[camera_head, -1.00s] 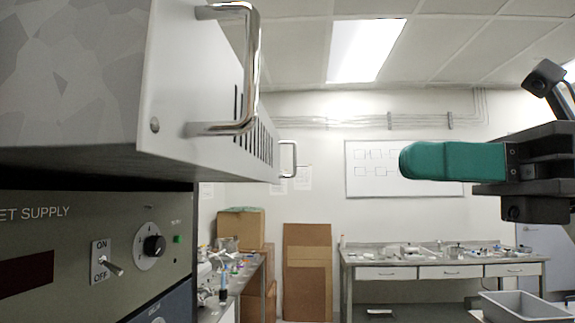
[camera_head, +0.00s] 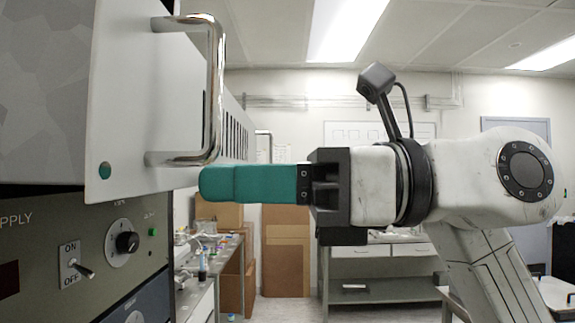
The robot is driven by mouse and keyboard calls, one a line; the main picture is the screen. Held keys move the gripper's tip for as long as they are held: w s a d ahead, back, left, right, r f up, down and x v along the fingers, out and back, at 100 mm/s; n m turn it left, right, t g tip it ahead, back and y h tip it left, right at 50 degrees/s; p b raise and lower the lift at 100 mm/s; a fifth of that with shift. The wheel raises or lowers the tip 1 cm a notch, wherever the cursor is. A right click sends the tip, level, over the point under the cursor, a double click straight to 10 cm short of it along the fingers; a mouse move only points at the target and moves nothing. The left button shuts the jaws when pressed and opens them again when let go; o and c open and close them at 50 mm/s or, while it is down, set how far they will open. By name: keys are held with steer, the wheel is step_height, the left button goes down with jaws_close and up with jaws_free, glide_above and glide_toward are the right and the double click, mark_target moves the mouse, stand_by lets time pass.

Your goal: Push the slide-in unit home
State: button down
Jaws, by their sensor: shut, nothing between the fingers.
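The slide-in unit (camera_head: 126,90) is a pale box with a plain front panel and a side with dark vent slots. It stands out from the rack at the upper left, above the power supply panel. A chrome handle (camera_head: 214,95) is on its front, and a second handle (camera_head: 265,146) shows farther back. My gripper (camera_head: 203,184) has green-covered fingers, shut and empty, pointing left. Its tip is close to the lower right of the unit's front, just below the near handle. I cannot tell whether it touches.
The olive power supply panel (camera_head: 85,235) with its switch (camera_head: 75,265) and knob (camera_head: 127,242) lies directly under the unit. A side bench (camera_head: 215,285) with small items, brown boards (camera_head: 286,250) and a back table (camera_head: 375,268) stand behind. The floor between looks clear.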

steer(key=shift+a, duration=0.3)
steer(key=shift+a, duration=0.1)
steer(key=a, duration=1.4)
steer(key=a+p, duration=0.1)
steer(key=a, duration=0.6)
steer(key=shift+w+a, duration=0.3)
steer(key=shift+w, duration=0.05)
steer(key=shift+w+r, duration=0.1)
steer(key=shift+d, duration=0.5)
steer(key=d+b, duration=0.1)
steer(key=d, duration=0.3)
steer(key=d+b, duration=0.1)
steer(key=d, duration=0.4)
steer(key=d+b, duration=0.1)
steer(key=d, duration=0.3)
steer(key=shift+s+d, duration=0.15)
steer(key=shift+s, duration=0.15)
